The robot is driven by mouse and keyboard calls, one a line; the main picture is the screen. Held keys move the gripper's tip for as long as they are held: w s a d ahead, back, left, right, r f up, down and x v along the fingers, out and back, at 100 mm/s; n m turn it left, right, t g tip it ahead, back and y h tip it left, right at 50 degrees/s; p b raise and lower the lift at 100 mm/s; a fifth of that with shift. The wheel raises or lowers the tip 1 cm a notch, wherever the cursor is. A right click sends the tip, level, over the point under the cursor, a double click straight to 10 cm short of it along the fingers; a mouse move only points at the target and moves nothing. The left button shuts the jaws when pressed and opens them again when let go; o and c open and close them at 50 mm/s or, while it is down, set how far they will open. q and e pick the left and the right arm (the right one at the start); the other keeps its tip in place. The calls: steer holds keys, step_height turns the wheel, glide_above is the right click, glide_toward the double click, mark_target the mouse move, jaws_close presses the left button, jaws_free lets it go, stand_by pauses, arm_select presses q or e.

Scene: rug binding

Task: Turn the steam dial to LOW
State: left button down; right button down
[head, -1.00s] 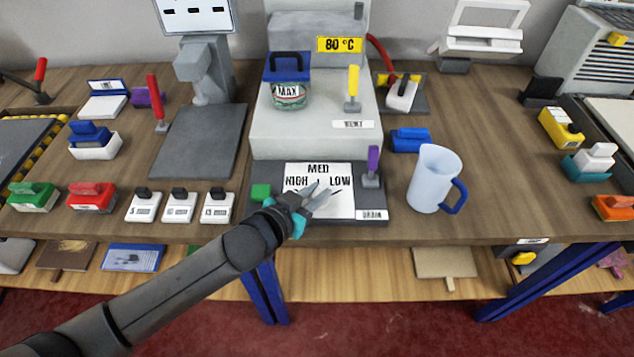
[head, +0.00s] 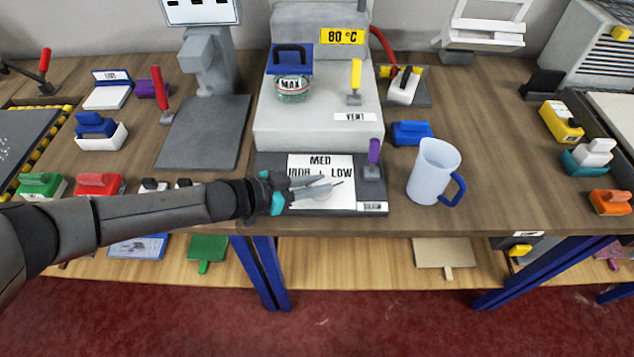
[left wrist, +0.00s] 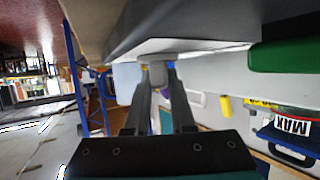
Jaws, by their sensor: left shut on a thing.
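The steam dial's white label plate (head: 321,161) lies flat at the front of the grey steam unit, marked MED at the top, HIGH at left and LOW at right. My left gripper (head: 322,186) reaches in from the left, low over this plate, and covers its lower part. It is shut on the small grey dial knob (left wrist: 158,74), which shows between the fingertips in the left wrist view. The fingers hide most of the dial in the head view, so I cannot tell its setting. My right gripper is not in view.
A purple lever (head: 374,153) stands just right of the plate, with a yellow lever (head: 355,80) behind. A jar marked MAX (head: 292,86) sits on the unit. A pale jug (head: 433,172) stands to the right. My left arm passes over small white blocks.

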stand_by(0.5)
arm_select(q)
steer(key=c, duration=0.8)
jaws_free()
steer(key=shift+o, duration=0.2)
steer(key=p+v, duration=0.2)
steer(key=v, duration=1.3)
steer(key=shift+r, duration=0.1)
